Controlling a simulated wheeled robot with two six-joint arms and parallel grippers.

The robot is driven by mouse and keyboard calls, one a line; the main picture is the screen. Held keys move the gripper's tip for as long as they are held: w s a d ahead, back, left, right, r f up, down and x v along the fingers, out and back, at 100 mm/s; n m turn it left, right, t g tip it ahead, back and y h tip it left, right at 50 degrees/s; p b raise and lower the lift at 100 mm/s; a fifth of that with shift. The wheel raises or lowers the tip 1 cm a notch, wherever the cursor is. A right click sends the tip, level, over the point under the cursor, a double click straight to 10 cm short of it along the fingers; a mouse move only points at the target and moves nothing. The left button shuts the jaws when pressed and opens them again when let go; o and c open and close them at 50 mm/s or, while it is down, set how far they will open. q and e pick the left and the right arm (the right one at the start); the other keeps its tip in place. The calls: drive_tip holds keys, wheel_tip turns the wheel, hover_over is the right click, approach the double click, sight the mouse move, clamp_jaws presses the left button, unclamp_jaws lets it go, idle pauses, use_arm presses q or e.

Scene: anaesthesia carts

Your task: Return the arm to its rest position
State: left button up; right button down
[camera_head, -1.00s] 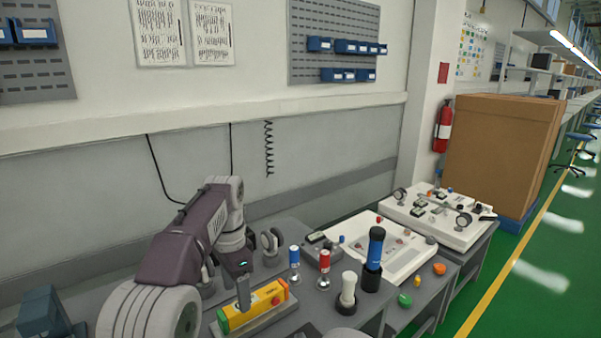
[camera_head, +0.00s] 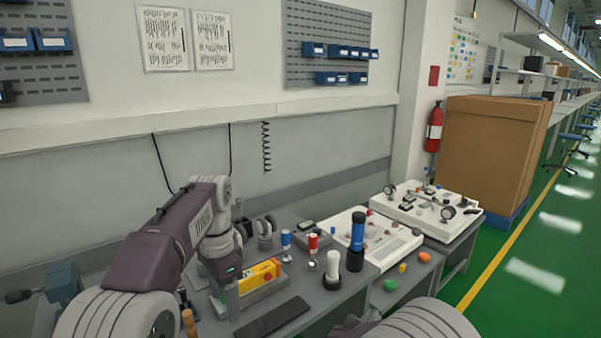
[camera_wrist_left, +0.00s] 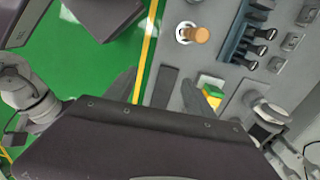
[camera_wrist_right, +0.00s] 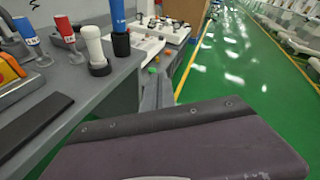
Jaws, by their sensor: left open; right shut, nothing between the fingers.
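My left arm comes in from the left in the head view. Its gripper (camera_head: 231,292) points down beside the left end of the yellow device (camera_head: 262,274) on the bench. In the left wrist view the left gripper (camera_wrist_left: 158,90) has its fingers apart with nothing held. The yellow-green end of the device (camera_wrist_left: 212,94) shows just right of the fingers. A link of my right arm shows at the bottom of the head view; its gripper is hidden there. In the right wrist view the right gripper (camera_wrist_right: 158,91) is shut and empty, off the bench's right edge.
The grey bench holds a dark flat bar (camera_head: 272,318), a white-topped post (camera_head: 332,268), a blue-topped black cylinder (camera_head: 357,240) and red and blue knobs. A wooden handle (camera_wrist_left: 200,34) stands near the left gripper. The green floor right is open.

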drive_tip(key=s+d+f+m+g+h, duration=0.1)
drive_tip(key=s+d+m+g+h, duration=0.1)
drive_tip(key=s+d+m+g, duration=0.35)
drive_tip(key=s+d+f+m+g+h, duration=0.1)
drive_tip(key=s+d+f+m+g, duration=0.15)
drive_tip(key=s+d+m, duration=0.5)
drive_tip(key=s+f+m+g+y, duration=0.4)
drive_tip(key=s+m+g, duration=0.1)
drive_tip(key=s+m, duration=0.2)
use_arm(q)
drive_tip(key=s+a+f+n, duration=0.2)
drive_tip(key=s+f+n, duration=0.7)
drive_tip(key=s+f, duration=1.05)
use_arm(e)
drive_tip(key=w+a+f+m+t+y, duration=0.25)
drive_tip(key=a+m+y, duration=0.45)
drive_tip(key=a+m, duration=0.6)
use_arm(q)
drive_tip(key=w+r+n+t+p, duration=0.1)
drive_tip(key=w+r+p, duration=0.2)
drive_tip(key=r+p, duration=1.3)
drive_tip(key=shift+w+r+p, duration=0.15)
drive_tip(key=shift+r+p, duration=0.2)
drive_tip(key=shift+p, duration=0.2)
use_arm(e)
wheel_tip(320, 180, up, 16)
drive_tip(key=s+d, duration=0.1)
drive_tip(key=shift+d+r+m+g, duration=0.15)
drive_tip(key=shift+r+m+g, duration=0.1)
drive_tip(key=shift+m+g, duration=0.2)
